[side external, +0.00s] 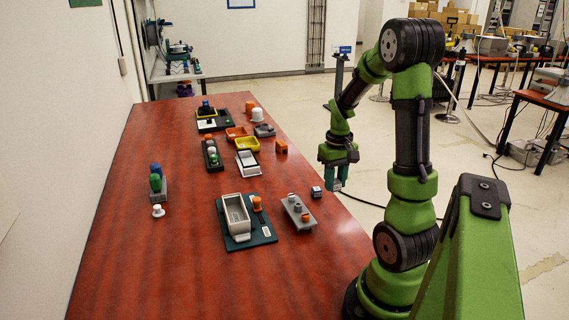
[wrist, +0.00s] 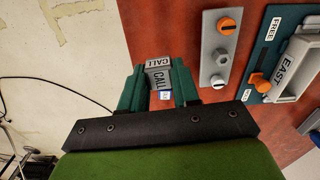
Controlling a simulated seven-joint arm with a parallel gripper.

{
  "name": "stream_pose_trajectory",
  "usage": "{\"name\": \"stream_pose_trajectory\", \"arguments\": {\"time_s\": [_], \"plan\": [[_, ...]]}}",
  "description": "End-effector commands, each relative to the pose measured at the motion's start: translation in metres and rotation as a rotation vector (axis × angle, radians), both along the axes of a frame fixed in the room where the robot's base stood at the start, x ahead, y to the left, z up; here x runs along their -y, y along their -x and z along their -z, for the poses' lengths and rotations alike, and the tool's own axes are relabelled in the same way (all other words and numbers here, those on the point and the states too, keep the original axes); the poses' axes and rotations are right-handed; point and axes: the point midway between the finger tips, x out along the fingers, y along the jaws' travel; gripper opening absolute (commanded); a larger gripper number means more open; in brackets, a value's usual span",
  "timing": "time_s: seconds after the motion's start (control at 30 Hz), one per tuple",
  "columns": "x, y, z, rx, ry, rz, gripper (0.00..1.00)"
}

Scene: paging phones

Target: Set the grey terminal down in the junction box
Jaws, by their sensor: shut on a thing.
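My gripper (side external: 337,186) has its teal fingers pointing down beside the table's right edge. In the wrist view it is shut on a small grey block marked CALL, which I take as the grey terminal (wrist: 158,76). The fingers hide its sides, and it hardly shows in the side view. An open, long grey box (side external: 237,213), perhaps the junction box, stands on a teal base (side external: 264,235) left of my gripper. Its end marked EAST (wrist: 290,69) shows at the right of the wrist view, by a FREE label. I cannot tell from a label that it is the junction box.
A grey plate with orange and grey knobs (side external: 297,211) lies between my gripper and the teal base. A small white and blue block (side external: 316,191) sits near the table edge. Several trays and pegs stand farther back. The table's (side external: 150,265) near left is clear.

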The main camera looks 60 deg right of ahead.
Motion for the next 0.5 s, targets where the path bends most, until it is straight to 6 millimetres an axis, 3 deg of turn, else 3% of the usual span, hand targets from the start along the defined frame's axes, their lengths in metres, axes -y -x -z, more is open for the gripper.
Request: {"name": "stream_pose_trajectory", "arguments": {"time_s": [0.17,0.5], "plan": [[-0.021,-0.041,0.012,-0.024,-0.012,-0.128,0.02],[-0.099,-0.181,0.024,-0.030,0.003,-0.181,0.02]]}}
